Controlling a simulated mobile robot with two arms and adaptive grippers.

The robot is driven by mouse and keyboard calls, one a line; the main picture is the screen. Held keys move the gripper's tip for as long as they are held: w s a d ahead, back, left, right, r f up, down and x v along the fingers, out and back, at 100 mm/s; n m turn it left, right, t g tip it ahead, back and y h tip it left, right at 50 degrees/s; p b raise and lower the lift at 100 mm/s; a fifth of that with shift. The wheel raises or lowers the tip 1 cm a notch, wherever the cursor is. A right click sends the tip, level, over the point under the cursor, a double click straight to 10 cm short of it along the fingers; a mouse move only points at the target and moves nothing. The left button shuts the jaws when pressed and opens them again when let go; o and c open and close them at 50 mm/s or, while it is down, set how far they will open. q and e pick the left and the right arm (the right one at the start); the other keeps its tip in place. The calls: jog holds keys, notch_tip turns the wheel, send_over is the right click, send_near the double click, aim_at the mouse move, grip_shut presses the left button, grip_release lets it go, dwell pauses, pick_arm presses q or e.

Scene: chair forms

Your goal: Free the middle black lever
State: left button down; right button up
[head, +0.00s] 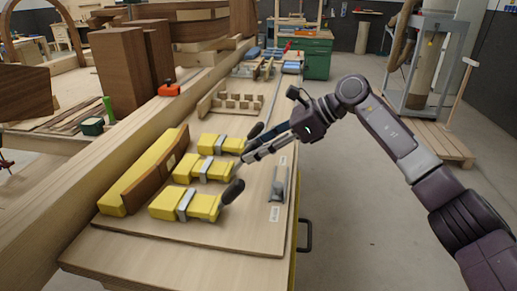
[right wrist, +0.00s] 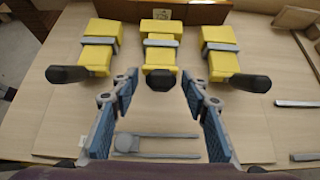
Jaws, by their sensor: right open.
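Three yellow clamp blocks with grey metal bands stand in a row on a wooden board, each with a black lever at its end. The middle yellow block (head: 203,170) also shows in the right wrist view (right wrist: 160,54). Its black lever (right wrist: 160,80) lies between the fingertips of my open right gripper (right wrist: 160,84), with a gap on both sides. In the head view my right gripper (head: 246,156) reaches in from the right and hides most of this lever. The near lever (head: 233,191) and far lever (head: 256,130) stand to either side. My left gripper is out of view.
A brown curved wooden piece (head: 148,179) and a yellow bar (head: 119,199) lie behind the blocks. A notched wooden rack (head: 207,105) stands farther along the bench.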

jog(key=v, duration=1.2)
jog(key=shift+d, duration=0.25)
jog(key=shift+f, duration=0.15)
